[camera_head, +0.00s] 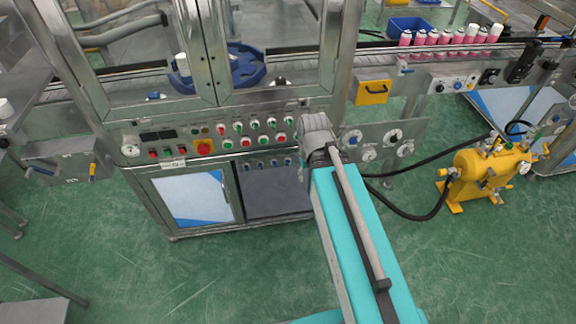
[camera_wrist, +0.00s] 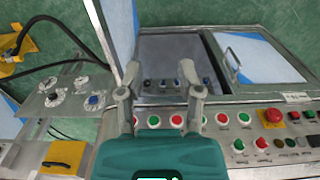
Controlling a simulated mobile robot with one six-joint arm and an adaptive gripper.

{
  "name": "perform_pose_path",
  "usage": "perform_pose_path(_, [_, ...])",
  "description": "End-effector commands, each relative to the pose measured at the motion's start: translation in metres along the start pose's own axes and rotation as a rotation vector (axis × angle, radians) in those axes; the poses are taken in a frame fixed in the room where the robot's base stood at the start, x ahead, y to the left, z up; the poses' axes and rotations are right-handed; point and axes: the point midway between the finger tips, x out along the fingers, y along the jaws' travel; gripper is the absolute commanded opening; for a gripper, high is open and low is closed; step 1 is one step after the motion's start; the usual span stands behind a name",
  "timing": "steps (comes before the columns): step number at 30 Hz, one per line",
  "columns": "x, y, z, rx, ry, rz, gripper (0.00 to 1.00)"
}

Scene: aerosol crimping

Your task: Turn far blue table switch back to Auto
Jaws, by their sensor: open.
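A row of small blue knobs (camera_head: 267,163) sits below the main button panel of the machine. In the wrist view the blue knobs (camera_wrist: 163,84) show between and beside my fingers, small and a little blurred. I cannot tell which is the far table switch, or its setting. My gripper (camera_wrist: 159,68) is open, with its two fingers apart and nothing between them. Its fingertips overlap the area of the knob row in the wrist view; contact cannot be judged. In the head view the fingers are mostly hidden behind my wrist, right of the row.
The button panel (camera_head: 240,127) has red and green buttons close to my gripper. A grey plate with dials (camera_head: 393,135) stands to the right. A yellow tank (camera_head: 484,172) with black hoses is farther right. Pink-and-white cans (camera_head: 432,37) stand on the conveyor. Green floor is clear in front.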

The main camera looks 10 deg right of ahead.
Motion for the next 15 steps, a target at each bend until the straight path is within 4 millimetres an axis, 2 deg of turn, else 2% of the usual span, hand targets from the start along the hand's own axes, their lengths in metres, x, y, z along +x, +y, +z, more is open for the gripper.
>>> perform_pose_path(8, [0.028,0.000,-0.012,0.021,0.056,-0.012,0.47])
perform_pose_path(15, [0.070,-0.003,-0.037,0.059,0.169,-0.038,0.47])
